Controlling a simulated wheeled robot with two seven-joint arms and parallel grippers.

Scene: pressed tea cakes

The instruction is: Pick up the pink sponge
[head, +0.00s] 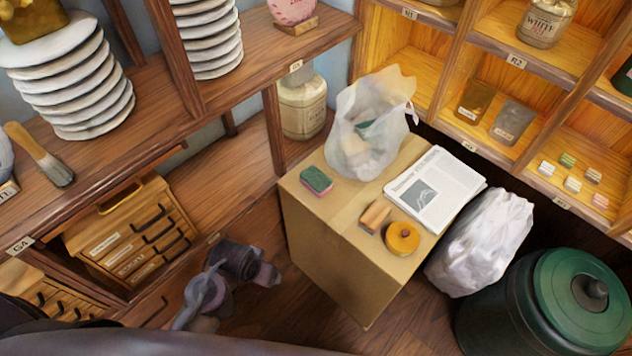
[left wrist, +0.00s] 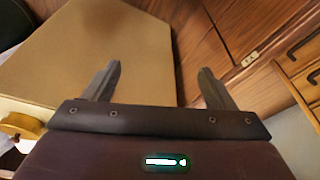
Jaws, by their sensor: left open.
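The pink sponge (head: 316,181) has a green top and lies on the left part of the top of a cardboard box (head: 325,240) in the head view. My left gripper (head: 236,284) is low in front of the box, left of it and below the level of its top. It does not touch the sponge. In the left wrist view my left gripper (left wrist: 157,75) has its two fingers wide apart with nothing between them. The sponge is not seen in that view. My right gripper is not in view.
A white bag (head: 480,245) and green-lidded bin (head: 585,295) stand right. Shelves with drawers (head: 135,235) stand left.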

